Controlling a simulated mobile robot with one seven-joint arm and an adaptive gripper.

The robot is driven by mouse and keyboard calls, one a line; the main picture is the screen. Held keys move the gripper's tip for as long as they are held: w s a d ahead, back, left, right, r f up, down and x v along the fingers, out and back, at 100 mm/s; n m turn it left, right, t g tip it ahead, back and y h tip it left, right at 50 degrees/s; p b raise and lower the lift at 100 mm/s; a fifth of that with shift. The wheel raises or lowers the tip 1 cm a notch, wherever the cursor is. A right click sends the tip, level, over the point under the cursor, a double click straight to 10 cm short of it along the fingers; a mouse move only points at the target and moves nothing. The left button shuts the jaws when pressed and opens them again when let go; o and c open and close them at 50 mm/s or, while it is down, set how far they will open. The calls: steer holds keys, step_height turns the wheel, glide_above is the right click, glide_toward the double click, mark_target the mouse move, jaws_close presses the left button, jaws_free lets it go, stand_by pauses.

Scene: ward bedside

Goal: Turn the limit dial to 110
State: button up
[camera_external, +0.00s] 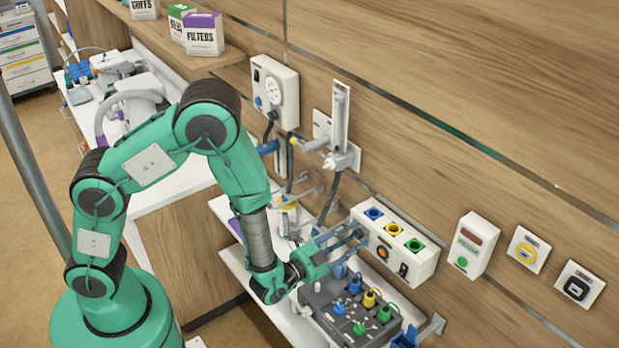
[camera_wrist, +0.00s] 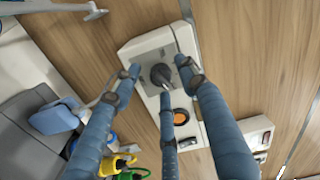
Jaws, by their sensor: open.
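The white wall unit (camera_external: 395,245) has blue, yellow and green sockets on its top. In the wrist view the same unit (camera_wrist: 132,50) carries a dark round dial (camera_wrist: 161,75) on a grey plate, with an orange button (camera_wrist: 180,117) beside it. My gripper (camera_wrist: 158,66) is open, its blue fingers spread around the dial. I cannot tell whether they touch it. In the external view my gripper (camera_external: 352,238) reaches the unit's left end and hides the dial. The dial's markings and setting are not readable.
Just below the fingers stands a dark grey device (camera_external: 345,300) with blue, yellow and green plugs and cables. A flowmeter (camera_external: 340,130) and a gauge box (camera_external: 273,92) are on the wall above. A red-display box (camera_external: 472,245) is to the right.

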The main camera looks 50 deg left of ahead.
steer(key=shift+w, duration=0.15)
jaws_close()
steer(key=shift+f+n+b, duration=0.1)
steer(key=shift+n+b, duration=0.4)
steer(key=shift+b, duration=0.05)
steer(key=n+b, duration=0.7)
steer(key=n, duration=0.1)
steer(key=shift+f, duration=0.15)
stand_by(0.4)
